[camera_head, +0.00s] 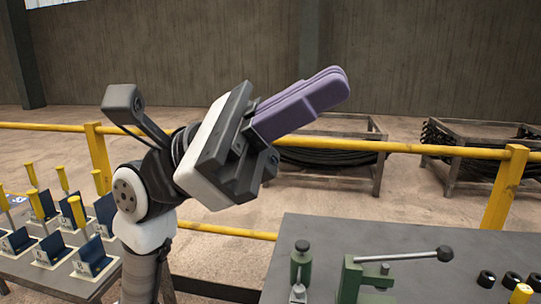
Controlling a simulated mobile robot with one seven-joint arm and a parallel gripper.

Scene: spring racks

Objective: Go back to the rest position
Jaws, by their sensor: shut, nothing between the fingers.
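My gripper (322,90) is raised in the middle of the view, above the gap between the two tables. Its two purple fingers point up and to the right and lie together, shut with nothing between them. My arm rises from the bottom of the view below it. The gripper touches nothing.
A grey table (420,236) at the lower right bears a green lever press (352,278), a small green device (301,262) and black rings (487,279). A left table (60,280) holds blue holders with yellow handles. A yellow railing (400,147) runs behind; racks of dark coils stand beyond.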

